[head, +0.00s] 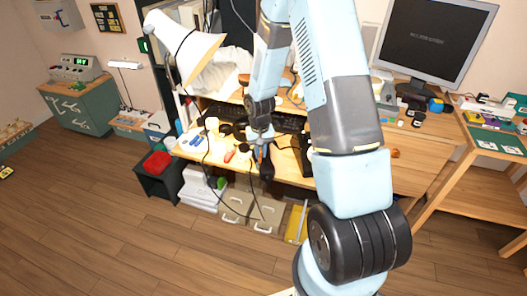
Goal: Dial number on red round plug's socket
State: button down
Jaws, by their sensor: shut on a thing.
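My gripper (264,148) is low over the front edge of the wooden desk (215,155). It points down and looks shut on a small dark thing that is too small and partly hidden to name. A small red thing (230,154) lies on the desk just left of my gripper; I cannot tell whether it is a plug. Thin dark cables hang past the desk's front edge. I cannot make out a red round plug, its socket or a dial phone. My own arm hides the middle right of the desk.
A white lamp (190,48) stands over the desk's left. A monitor (436,40) stands at the back right. A side table (480,165) is at right.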

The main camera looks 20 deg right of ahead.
jog(key=shift+f, duration=1.2)
dwell(0.6)
jog(key=c, duration=1)
grip_release()
jog(key=shift+c, duration=0.2)
jog(key=shift+r, duration=0.5)
notch_tip(320, 180, up, 13)
jog(key=shift+w+f, duration=0.15)
jog(key=shift+w, duration=0.05)
